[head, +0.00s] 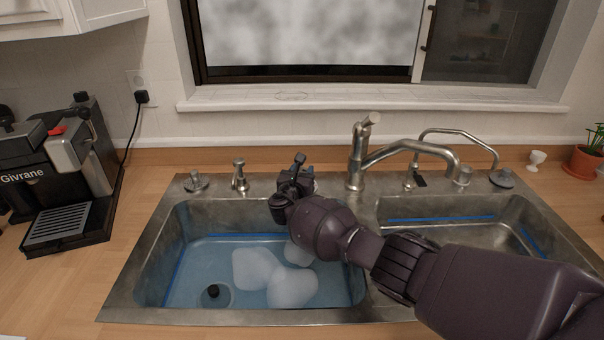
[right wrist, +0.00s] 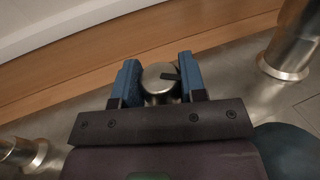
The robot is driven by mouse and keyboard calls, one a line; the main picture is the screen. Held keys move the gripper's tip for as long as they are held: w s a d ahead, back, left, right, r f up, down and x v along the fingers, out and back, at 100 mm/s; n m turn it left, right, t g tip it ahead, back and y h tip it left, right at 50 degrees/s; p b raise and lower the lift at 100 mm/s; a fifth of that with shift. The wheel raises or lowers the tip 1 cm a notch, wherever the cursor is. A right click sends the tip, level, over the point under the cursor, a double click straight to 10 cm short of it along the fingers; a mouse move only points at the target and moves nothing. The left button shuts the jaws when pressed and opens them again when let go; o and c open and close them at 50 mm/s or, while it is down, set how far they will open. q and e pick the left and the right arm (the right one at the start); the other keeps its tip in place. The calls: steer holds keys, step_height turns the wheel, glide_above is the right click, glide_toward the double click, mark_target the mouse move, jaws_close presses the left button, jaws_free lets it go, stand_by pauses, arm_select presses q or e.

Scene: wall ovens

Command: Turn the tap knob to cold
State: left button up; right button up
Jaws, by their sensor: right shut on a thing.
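My right gripper (head: 297,182) reaches over the left basin to the back rim of the sink. It hides most of what it holds in the head view. In the right wrist view, my right gripper (right wrist: 158,82) has its two blue fingers on either side of a round metal tap knob (right wrist: 158,78) and is shut on it. The knob's top carries a short dark mark. The metal tap (head: 356,160) stands just right of the gripper, its spout pointing right. Its base also shows in the right wrist view (right wrist: 288,55). My left gripper is not in view.
The left basin (head: 215,260) holds bluish water and foam; the right basin (head: 470,235) looks empty. A metal dispenser (head: 239,176) stands left of the gripper. A slim curved faucet (head: 460,135) is at the right. A coffee machine (head: 65,160) stands on the left counter.

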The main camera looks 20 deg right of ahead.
steer(key=m+g+h+b, duration=0.2)
steer(key=f+m+g+h+b, duration=0.1)
steer(key=m+g+h+b, duration=0.1)
steer(key=g+h, duration=0.1)
steer(key=shift+m, duration=0.4)
steer(key=shift+a+m+g+h+b, duration=0.1)
steer(key=shift+m+g+h+b, duration=0.35)
steer(key=shift+g+b, duration=0.2)
steer(key=shift+m+g+h+b, duration=0.5)
steer(key=shift+g+b, duration=0.2)
steer(key=shift+g, duration=0.25)
steer(key=shift+r+m+g+h+b, duration=0.1)
steer(key=shift+m+g+h+b, duration=0.15)
steer(key=shift+m+g+b, duration=0.3)
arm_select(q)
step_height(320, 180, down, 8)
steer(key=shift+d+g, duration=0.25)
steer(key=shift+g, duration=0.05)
arm_select(e)
steer(key=shift+r+m+g, duration=0.2)
steer(key=shift+m+g, duration=0.1)
steer(key=shift+g, duration=0.35)
steer(key=shift+r, duration=0.1)
steer(key=o, duration=0.9)
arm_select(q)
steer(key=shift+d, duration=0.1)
arm_select(e)
steer(key=shift+r, duration=0.1)
